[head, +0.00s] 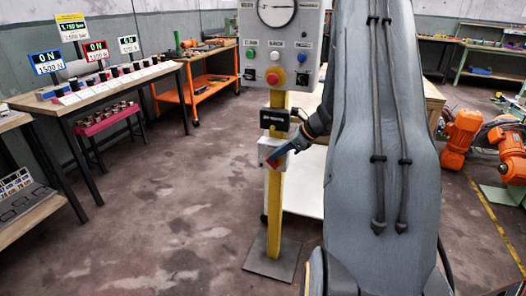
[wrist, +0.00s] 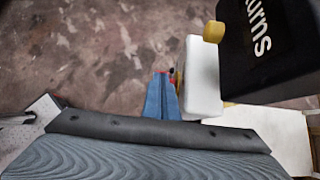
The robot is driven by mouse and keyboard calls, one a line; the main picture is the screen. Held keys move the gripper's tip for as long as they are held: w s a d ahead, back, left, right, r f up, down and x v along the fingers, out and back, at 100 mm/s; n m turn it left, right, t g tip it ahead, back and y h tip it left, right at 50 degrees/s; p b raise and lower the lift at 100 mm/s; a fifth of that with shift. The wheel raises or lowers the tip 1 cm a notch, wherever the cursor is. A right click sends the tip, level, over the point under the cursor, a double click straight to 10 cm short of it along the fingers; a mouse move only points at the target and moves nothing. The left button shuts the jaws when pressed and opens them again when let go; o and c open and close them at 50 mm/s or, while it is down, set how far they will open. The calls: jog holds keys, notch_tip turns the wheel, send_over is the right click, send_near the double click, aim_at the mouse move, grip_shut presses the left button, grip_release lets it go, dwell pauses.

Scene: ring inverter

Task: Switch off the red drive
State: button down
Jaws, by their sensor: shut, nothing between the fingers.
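A white box (head: 266,150) sits on the yellow post (head: 274,215), below a black display box (head: 274,119). My gripper (head: 271,161) has blue fingers, shut and empty, at the front of this white box. In the wrist view the fingers (wrist: 163,97) point at a small red part (wrist: 171,72) beside the white box (wrist: 203,80); I cannot tell whether they touch it. The black display box (wrist: 270,40) shows lettering ending in "turns". No label in view names a red drive.
A grey control panel (head: 250,28) above has a gauge, coloured buttons and a red mushroom button (head: 273,78). A table (head: 62,105) at left carries small parts and framed signs, one red (head: 95,51). An orange trolley (head: 205,92) stands behind. Floor left of the post is clear.

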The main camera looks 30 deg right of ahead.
jog(key=shift+w+a+p, duration=0.35)
jog(key=shift+w+p, duration=0.05)
jog(key=shift+w+a, duration=0.1)
jog(key=shift+w, duration=0.05)
dwell(0.4)
jog(key=shift+r, duration=0.1)
jog(key=shift+r+p, duration=0.75)
jog(key=v, duration=0.7)
jog(key=shift+s+d+r, duration=0.25)
dwell(0.4)
